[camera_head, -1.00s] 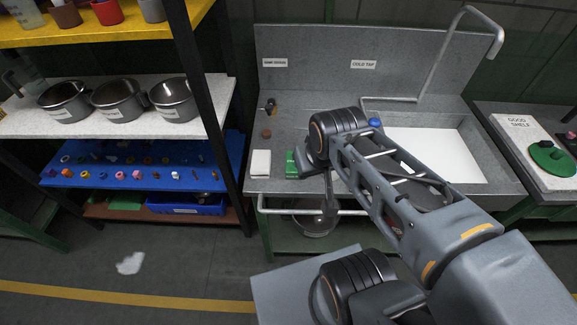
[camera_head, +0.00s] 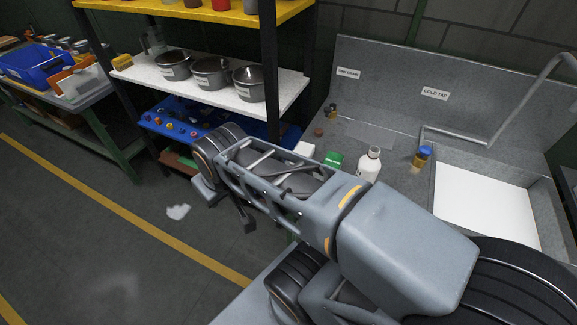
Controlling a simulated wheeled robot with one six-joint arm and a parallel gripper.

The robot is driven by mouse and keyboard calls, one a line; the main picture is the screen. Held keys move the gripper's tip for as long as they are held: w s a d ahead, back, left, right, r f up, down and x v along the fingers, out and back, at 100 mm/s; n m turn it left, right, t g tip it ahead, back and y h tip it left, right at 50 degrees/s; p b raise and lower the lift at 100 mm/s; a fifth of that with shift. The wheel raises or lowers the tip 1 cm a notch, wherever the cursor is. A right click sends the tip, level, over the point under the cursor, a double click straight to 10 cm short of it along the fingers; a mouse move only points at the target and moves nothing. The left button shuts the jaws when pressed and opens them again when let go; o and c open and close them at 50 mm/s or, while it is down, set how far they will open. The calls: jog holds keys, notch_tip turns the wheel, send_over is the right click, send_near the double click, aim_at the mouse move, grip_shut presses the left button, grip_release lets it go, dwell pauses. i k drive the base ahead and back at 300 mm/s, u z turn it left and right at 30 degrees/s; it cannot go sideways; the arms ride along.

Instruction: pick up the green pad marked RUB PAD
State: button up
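The green pad (camera_head: 333,159) lies flat on the grey sink counter, between a white block and a white bottle. Its marking is too small to read. My arm crosses the picture from lower right to the left, in front of the counter. My gripper (camera_head: 247,222) shows as a small dark shape hanging below the wrist, over the floor left of the counter. It is clear of the pad. The fingers are too small and dark to tell open from shut, and I see nothing in them.
The white block (camera_head: 304,149) and white bottle (camera_head: 369,164) flank the pad. A blue-capped bottle (camera_head: 422,158) stands farther right, before the white sink basin (camera_head: 485,205). A shelf rack with pots (camera_head: 211,77) stands at left. Open floor (camera_head: 110,230) lies in front.

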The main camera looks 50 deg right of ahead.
aim_at(334, 160)
jog(key=u, duration=0.4)
jog(key=i, duration=1.5)
jog(key=z, duration=3.1)
